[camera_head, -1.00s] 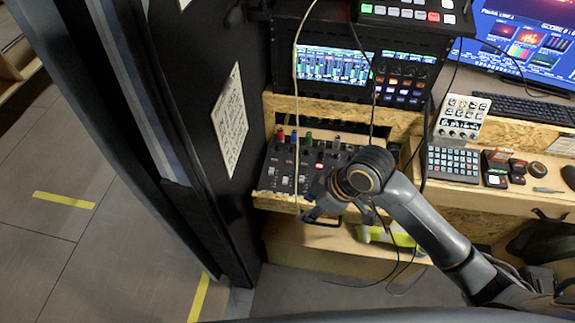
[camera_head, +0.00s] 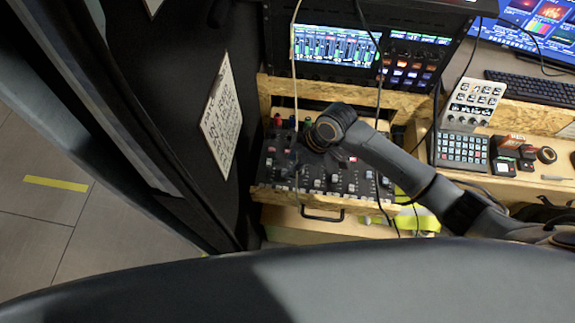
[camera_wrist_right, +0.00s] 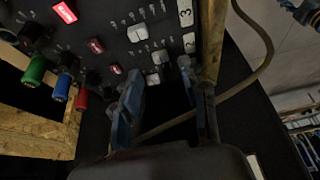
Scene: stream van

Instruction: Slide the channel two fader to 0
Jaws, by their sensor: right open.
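The mixer (camera_head: 345,182) is a dark panel with rows of knobs and pale fader caps. My right gripper (camera_head: 293,165) is over its left part, partly hidden by my wrist. In the right wrist view, the open fingers of the right gripper (camera_wrist_right: 167,98) point at the panel, with one finger close to the wooden edge. I cannot tell for sure which cap is channel two, or whether a finger touches a cap. My left gripper is out of view.
Red, blue and green plugs (camera_wrist_right: 62,88) stand along the mixer's far side. A cable (camera_head: 294,80) hangs down across the mixer. A black wall with a sign (camera_head: 221,125) is close on the left. A screen unit (camera_head: 335,55) stands behind; a keypad (camera_head: 461,151) is right.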

